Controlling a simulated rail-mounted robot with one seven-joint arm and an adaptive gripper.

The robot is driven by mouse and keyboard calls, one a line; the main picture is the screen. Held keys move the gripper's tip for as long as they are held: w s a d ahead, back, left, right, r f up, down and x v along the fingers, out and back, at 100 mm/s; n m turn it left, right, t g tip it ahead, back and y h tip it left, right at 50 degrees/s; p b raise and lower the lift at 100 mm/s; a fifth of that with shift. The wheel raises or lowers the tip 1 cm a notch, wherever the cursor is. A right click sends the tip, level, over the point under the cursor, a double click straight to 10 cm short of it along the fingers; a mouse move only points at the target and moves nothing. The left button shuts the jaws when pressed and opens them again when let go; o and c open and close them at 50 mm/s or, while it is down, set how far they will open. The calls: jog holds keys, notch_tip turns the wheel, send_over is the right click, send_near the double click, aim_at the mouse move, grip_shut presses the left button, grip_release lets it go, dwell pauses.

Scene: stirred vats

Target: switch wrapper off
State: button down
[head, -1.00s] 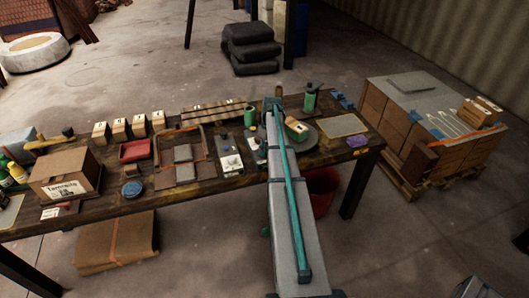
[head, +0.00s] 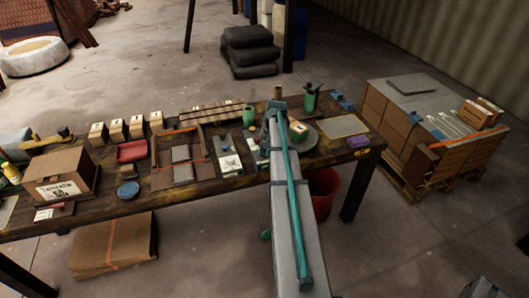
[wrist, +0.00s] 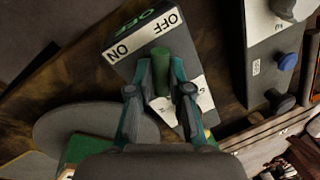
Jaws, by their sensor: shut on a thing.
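The wrapper's switch box (wrist: 145,45) shows in the wrist view as a dark grey box with white labels reading ON and OFF. A green handle (wrist: 162,68) stands on it, below the labels. My gripper (wrist: 161,92) is shut on this handle, one finger on each side. I cannot tell from this view which label the handle is set to. In the head view my gripper (head: 277,108) is over the table's right half; my arm partly hides the switch area, and the handle is hidden there.
A round grey turntable (wrist: 75,125) with a green-sided box lies beside the switch. Another panel with a blue knob (wrist: 287,62) stands on the other side. In the head view, a green bottle (head: 310,102), a red tray (head: 132,151) and a cardboard box (head: 62,175) stand on the table.

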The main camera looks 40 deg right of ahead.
jog(key=shift+s+m+h, duration=0.1)
jog(key=shift+m+h, duration=0.3)
jog(key=shift+m, duration=1.5)
jog(key=c, duration=1.1)
grip_release()
jog(key=r, duration=0.4)
jog(key=s+r, duration=0.1)
jog(key=r, duration=0.3)
jog(key=s+r, duration=0.1)
jog(key=r, duration=0.2)
jog(key=shift+d+r, duration=0.4)
